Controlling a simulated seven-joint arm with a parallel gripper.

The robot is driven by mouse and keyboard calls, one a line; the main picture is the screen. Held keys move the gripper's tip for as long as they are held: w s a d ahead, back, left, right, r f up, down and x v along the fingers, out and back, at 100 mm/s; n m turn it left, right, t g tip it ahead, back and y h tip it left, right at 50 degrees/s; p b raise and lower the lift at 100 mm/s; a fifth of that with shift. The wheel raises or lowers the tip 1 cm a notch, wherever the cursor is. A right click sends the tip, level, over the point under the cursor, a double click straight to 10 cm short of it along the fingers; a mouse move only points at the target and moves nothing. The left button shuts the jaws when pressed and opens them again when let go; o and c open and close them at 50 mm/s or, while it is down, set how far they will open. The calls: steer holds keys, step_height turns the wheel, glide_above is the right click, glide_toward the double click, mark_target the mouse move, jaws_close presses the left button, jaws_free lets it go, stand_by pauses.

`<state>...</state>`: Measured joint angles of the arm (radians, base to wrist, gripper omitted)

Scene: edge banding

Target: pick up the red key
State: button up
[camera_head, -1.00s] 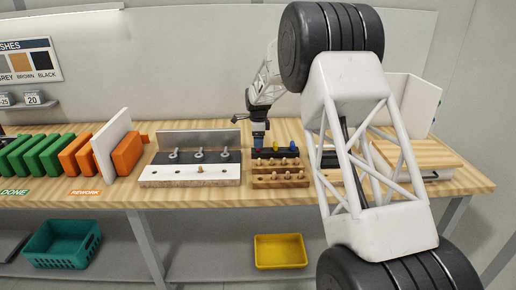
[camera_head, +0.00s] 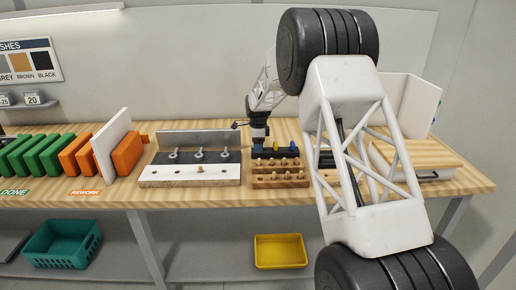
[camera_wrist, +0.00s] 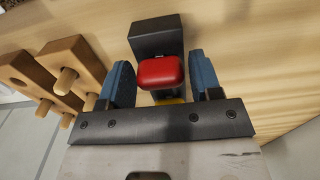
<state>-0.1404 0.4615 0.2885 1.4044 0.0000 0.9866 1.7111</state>
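The red key (camera_wrist: 160,72) shows in the wrist view as a rounded red head at the dark rack (camera_wrist: 155,37). My gripper (camera_wrist: 162,78) is open, with one blue-padded finger on the left and one on the right of the red head. In the head view my gripper (camera_head: 258,145) is down at the left end of the dark rack (camera_head: 290,153), and the red key is hidden there. A yellow key (camera_head: 276,144) and a blue key (camera_head: 292,146) stand to its right.
A wooden peg rack (camera_head: 280,180) stands just in front of the dark rack. A metal-backed fixture with several knobs (camera_head: 190,175) is to the left. Green and orange panels (camera_head: 128,153) stand farther left. Bare table (camera_wrist: 240,60) lies right of the rack in the wrist view.

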steer(key=c, duration=0.6)
steer(key=shift+r, duration=0.15)
steer(key=shift+r, duration=1.45)
steer(key=shift+s+r, duration=0.2)
steer(key=shift+s, duration=0.1)
steer(key=s+d+r, duration=0.1)
steer(key=s+d, duration=0.1)
steer(key=s, duration=1.3)
steer(key=shift+r, duration=0.2)
steer(key=shift+s+d, duration=0.1)
steer(key=shift+s, duration=0.05)
